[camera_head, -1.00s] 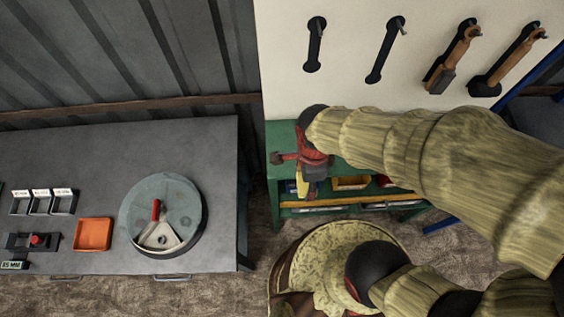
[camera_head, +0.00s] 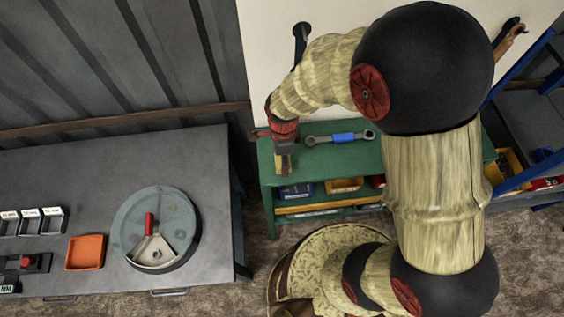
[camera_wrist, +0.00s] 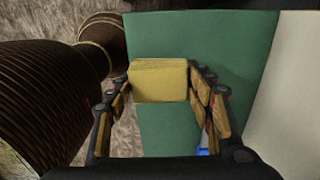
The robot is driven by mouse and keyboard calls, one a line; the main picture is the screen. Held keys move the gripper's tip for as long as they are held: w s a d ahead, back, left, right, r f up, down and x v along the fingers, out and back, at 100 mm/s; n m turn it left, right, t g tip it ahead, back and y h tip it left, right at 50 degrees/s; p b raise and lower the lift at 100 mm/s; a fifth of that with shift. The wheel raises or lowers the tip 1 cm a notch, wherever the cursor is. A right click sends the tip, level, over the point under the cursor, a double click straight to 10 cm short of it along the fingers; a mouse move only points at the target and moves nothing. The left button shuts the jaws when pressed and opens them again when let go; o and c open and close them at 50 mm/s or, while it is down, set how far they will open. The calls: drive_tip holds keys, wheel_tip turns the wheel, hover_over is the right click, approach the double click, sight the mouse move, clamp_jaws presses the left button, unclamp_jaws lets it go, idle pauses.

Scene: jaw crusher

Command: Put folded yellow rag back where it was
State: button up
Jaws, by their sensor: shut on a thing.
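The folded yellow rag (camera_wrist: 160,81) is a small block between the two fingers of my gripper (camera_wrist: 160,92) in the wrist view. My gripper is shut on it. In the head view my gripper (camera_head: 284,160) points down over the left end of the green bench (camera_head: 366,158), with a bit of yellow at its tip. In the wrist view the green bench top (camera_wrist: 168,130) lies below the rag. I cannot tell whether the rag touches the bench top or is just above it.
A wrench with a blue grip (camera_head: 341,138) lies on the green bench, right of my gripper. Bins, one yellow (camera_head: 344,185), sit on the shelf below. A grey table (camera_head: 90,170) with an orange tray (camera_head: 86,252) and a round pan (camera_head: 155,228) stands left.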

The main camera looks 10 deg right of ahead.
drive_tip(key=shift+w+f, duration=0.25)
drive_tip(key=shift+f, duration=0.1)
drive_tip(key=shift+w+f, duration=0.15)
drive_tip(key=shift+f, duration=1.5)
drive_tip(key=shift+f, duration=0.1)
drive_tip(key=shift+f, duration=0.15)
drive_tip(key=o, duration=1.2)
